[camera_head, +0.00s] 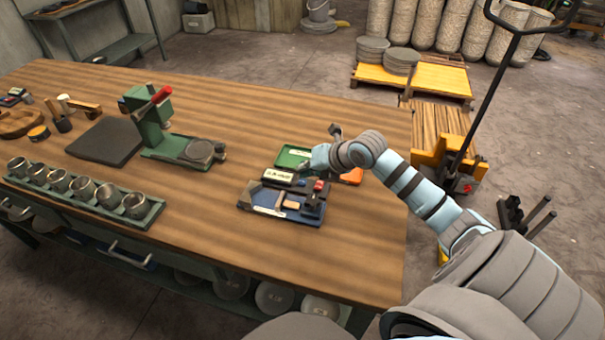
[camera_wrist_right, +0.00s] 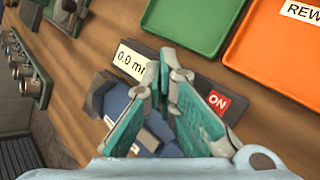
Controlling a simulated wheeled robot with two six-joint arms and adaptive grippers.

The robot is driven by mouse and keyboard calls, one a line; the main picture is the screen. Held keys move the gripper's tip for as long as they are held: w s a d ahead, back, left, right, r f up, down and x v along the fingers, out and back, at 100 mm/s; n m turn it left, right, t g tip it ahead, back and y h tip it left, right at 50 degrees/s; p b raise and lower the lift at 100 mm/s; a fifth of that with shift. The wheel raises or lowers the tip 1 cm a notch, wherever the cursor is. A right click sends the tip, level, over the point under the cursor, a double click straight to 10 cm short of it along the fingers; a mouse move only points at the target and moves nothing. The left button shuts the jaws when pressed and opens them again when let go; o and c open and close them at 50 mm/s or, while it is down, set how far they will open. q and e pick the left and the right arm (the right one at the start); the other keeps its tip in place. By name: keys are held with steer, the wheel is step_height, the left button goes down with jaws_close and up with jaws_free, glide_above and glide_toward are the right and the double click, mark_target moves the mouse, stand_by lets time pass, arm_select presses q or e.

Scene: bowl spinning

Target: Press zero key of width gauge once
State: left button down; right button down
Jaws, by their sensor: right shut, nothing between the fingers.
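The width gauge (camera_head: 278,178) is a dark box on the wooden table with a white readout. In the right wrist view the readout (camera_wrist_right: 130,60) shows "0.0" and part of a unit, and a red key (camera_wrist_right: 218,101) reads "ON". My right gripper (camera_wrist_right: 165,70) is shut and empty, its fingertips over the gauge between the readout and the red key. The fingers hide that part of the gauge, and I cannot tell whether they touch it. In the head view my right gripper (camera_head: 305,168) is above the gauge. My left gripper is not in view.
A blue tray (camera_head: 262,208) with tools lies in front of the gauge. A green tray (camera_head: 292,156) and an orange tray (camera_head: 351,176) lie behind it. A green press (camera_head: 155,125) and a rack of metal cups (camera_head: 84,190) stand to the left. The front right tabletop is clear.

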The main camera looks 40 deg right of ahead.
mark_target(305, 180)
step_height(305, 180, up, 5)
steer(key=p, duration=0.4)
steer(key=shift+r, duration=0.1)
stand_by(0.3)
stand_by(0.4)
